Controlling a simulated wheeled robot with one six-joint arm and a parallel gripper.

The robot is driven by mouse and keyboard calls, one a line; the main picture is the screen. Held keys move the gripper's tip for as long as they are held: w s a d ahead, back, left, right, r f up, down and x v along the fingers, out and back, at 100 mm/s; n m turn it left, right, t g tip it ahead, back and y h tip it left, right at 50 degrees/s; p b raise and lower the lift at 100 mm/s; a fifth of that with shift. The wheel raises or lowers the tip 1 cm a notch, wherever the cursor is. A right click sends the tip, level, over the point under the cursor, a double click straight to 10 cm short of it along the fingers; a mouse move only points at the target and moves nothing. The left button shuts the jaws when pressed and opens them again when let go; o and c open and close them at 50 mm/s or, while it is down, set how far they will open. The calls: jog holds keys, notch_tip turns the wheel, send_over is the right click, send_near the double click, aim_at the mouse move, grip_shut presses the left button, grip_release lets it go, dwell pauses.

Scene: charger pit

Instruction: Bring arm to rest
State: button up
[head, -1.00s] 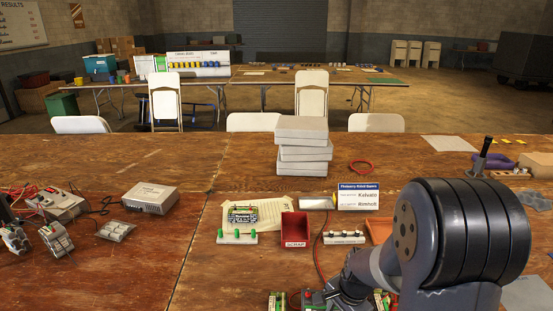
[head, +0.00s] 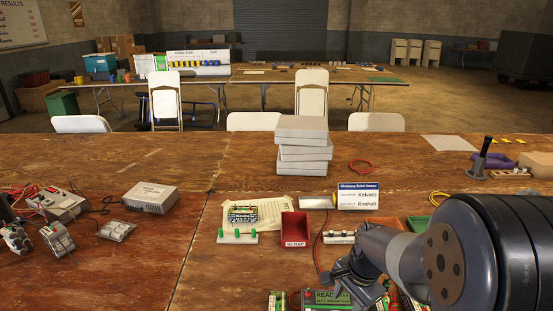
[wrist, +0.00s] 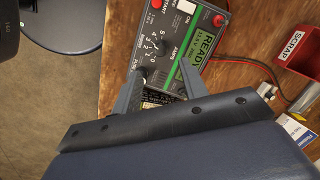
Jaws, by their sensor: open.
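My gripper (wrist: 160,85) is open in the wrist view, its two grey fingers apart above the near edge of the wooden table. No object shows held between the fingers. Beyond the fingertips lies a grey-green device (wrist: 180,40) with a dial, red knobs and a display reading READY. In the head view the same device (head: 328,298) shows at the bottom edge, partly cut off. My arm comes in from the lower right there and hides part of the table; the gripper (head: 352,290) is seen side-on beside the device.
A red SCRAP bin (head: 295,229) stands left of my arm, also in the wrist view (wrist: 300,52). A board with green knobs (head: 238,238), a white switch strip (head: 340,237), a name sign (head: 358,196) and stacked grey boxes (head: 303,145) are close by.

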jog(key=f, duration=0.5)
jog(key=a+f, duration=0.1)
jog(key=f, duration=0.2)
jog(key=shift+w+b, duration=0.3)
jog(key=shift+w, duration=0.05)
jog(key=shift+r+n, duration=0.15)
jog(key=shift+n, duration=0.35)
jog(key=n, duration=0.3)
jog(key=n+h+p, duration=0.1)
jog(key=n, duration=0.4)
jog(key=shift+r+g, duration=0.1)
jog(key=shift+g, duration=0.3)
jog(key=n+p, duration=0.1)
jog(key=n, duration=0.3)
jog(key=shift+a+n+h+p, duration=0.1)
jog(key=shift+n+h+p, duration=0.2)
jog(key=shift+h+p, duration=0.1)
jog(key=n+p, duration=0.1)
jog(key=n, duration=0.3)
jog(key=shift+h+p, duration=0.3)
jog(key=shift+p, duration=0.05)
jog(key=shift+w+r, duration=0.1)
jog(key=shift+r, duration=0.25)
jog(key=shift+a+r, duration=0.1)
jog(key=shift+r, duration=0.65)
